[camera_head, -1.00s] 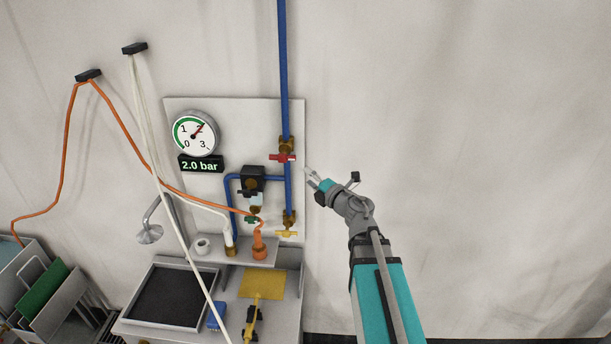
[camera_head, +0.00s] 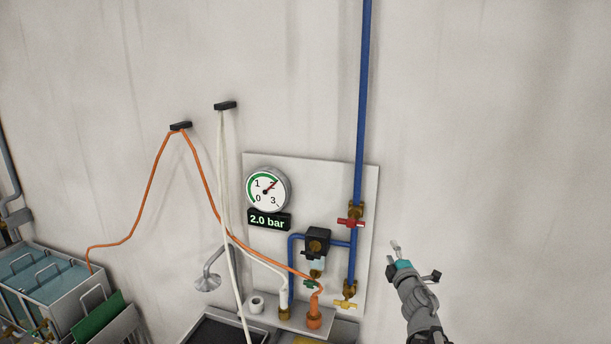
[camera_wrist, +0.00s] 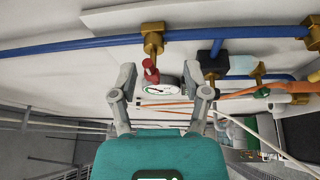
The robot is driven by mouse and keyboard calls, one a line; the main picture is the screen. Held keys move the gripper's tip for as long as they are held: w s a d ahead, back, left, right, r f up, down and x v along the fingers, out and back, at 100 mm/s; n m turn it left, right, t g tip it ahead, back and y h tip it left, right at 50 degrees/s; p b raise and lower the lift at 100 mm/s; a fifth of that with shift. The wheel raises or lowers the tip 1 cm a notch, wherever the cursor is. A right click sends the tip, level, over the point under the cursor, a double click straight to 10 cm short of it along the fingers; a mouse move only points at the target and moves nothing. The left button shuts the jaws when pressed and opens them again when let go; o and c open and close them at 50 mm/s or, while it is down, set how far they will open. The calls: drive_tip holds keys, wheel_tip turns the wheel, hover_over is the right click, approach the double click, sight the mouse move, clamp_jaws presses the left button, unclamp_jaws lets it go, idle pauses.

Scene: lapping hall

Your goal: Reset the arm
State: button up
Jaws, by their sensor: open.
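My gripper (camera_head: 394,255) is to the right of the pipe board in the head view, in front of the bare wall. In the wrist view my gripper (camera_wrist: 158,86) has its two fingers apart with nothing held between them. The red valve handle (camera_head: 351,223) sits on the blue vertical pipe (camera_head: 362,110), left of and a little above the gripper. In the wrist view the red handle (camera_wrist: 150,70) shows beyond the gap between the fingers, apart from them. The yellow valve handle (camera_head: 346,304) is lower on the same pipe.
A round gauge (camera_head: 267,189) and a display reading 2.0 bar (camera_head: 268,220) are on the board (camera_head: 310,180). An orange hose (camera_head: 205,180) and a white hose (camera_head: 225,170) hang from wall hooks. Tanks (camera_head: 45,285) stand at lower left. The wall on the right is clear.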

drive_tip(key=s+d+f+m+g+h+b, duration=0.25)
drive_tip(key=f+m+g+h+b, duration=0.35)
drive_tip(key=f, duration=0.5)
drive_tip(key=s+d+f+m+g+h+b, duration=0.1)
drive_tip(key=s+d+f+m+g+b, duration=0.2)
drive_tip(key=f+m, duration=0.75)
drive_tip(key=s+a+f+m+g+y+b, duration=0.1)
drive_tip(key=s+a+f+g+b, duration=0.3)
drive_tip(key=f, duration=0.5)
drive_tip(key=s+a+f+g+y+b, duration=0.4)
drive_tip(key=s+a+f+g+b, duration=0.1)
drive_tip(key=s+a+f, duration=0.4)
drive_tip(key=shift+s+a+f+m+g, duration=0.2)
drive_tip(key=shift+s+a+m+g, duration=0.25)
drive_tip(key=shift+s, duration=0.4)
drive_tip(key=shift+w+d, duration=0.1)
drive_tip(key=shift+d, duration=0.05)
